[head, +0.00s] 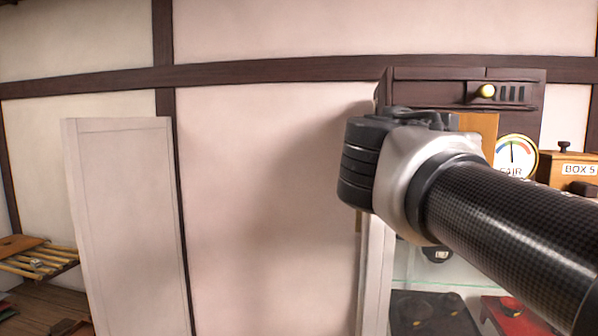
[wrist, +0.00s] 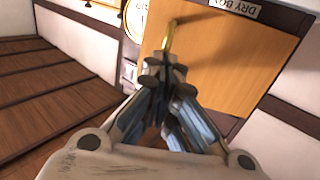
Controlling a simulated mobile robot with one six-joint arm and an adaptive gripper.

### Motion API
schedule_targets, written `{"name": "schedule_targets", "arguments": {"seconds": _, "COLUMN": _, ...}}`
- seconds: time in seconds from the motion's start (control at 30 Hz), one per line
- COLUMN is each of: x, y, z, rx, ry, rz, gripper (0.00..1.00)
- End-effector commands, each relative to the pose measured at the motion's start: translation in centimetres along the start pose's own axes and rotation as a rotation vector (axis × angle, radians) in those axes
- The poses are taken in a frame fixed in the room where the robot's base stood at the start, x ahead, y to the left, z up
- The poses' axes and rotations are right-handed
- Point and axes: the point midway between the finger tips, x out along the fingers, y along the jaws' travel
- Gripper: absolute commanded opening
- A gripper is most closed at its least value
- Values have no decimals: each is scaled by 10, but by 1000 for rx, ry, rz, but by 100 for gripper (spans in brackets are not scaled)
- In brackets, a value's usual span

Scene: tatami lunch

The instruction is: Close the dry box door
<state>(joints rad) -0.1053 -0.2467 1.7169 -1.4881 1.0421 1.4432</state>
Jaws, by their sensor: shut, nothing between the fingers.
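The dry box door is an orange wooden panel (wrist: 225,60) in the wrist view, with a brass handle (wrist: 168,36) near its edge. A "DRY BOX" label (wrist: 234,9) shows upside down beside the panel. In the head view only a strip of what looks like the same panel (head: 483,125) shows behind my arm. My gripper (wrist: 165,70) is shut and empty, its fingertips just below the handle in the wrist view. I cannot tell whether they touch it, or how far the door stands open. In the head view my wrist hides the fingers.
A round "FAIR" gauge (head: 516,156) and a wooden "BOX 5" (head: 578,170) are at the right. A tall white panel (head: 130,225) stands at the left, near a slatted rack (head: 40,260). Glass shelving (head: 450,275) is below my arm.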

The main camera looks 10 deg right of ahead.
Motion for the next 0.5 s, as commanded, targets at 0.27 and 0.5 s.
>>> {"name": "schedule_targets", "arguments": {"seconds": 0.27, "x": 27, "y": 10, "z": 3, "rx": -1, "ry": 1, "rz": -184, "gripper": 0}}
{"name": "schedule_targets", "arguments": {"seconds": 0.5, "x": 48, "y": 6, "z": 1, "rx": -4, "ry": -2, "rz": -183, "gripper": 0}}
